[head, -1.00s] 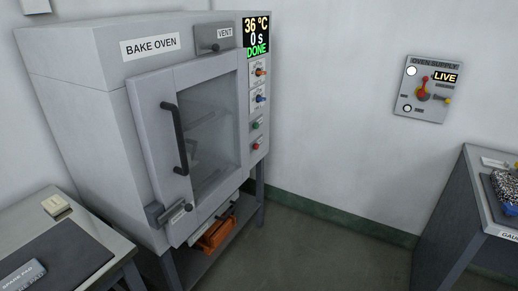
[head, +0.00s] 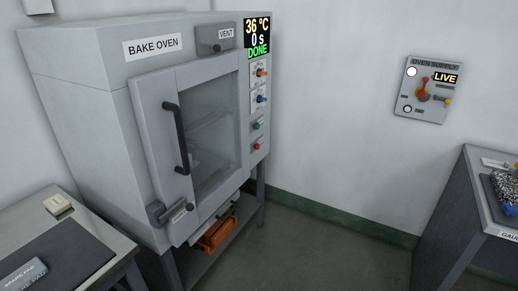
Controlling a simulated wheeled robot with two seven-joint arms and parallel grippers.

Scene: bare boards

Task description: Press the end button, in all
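The bake oven (head: 110,95) stands at the left against the wall, with its glazed door (head: 210,130) shut. Its control strip at the right edge of the front carries an orange-marked knob (head: 261,73), a blue-marked knob (head: 261,99), a green button (head: 257,126) and a red button (head: 257,146). Their labels are too small to read. The display (head: 257,38) above them reads 36 °C, 0 s and DONE. Neither of my grippers is in view.
An oven supply panel (head: 424,106) on the wall reads LIVE. A bench with a dark mat (head: 55,255) and a spare pad is at front left. Another bench (head: 480,205) is at right. An orange item (head: 217,234) lies under the oven. The floor between is clear.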

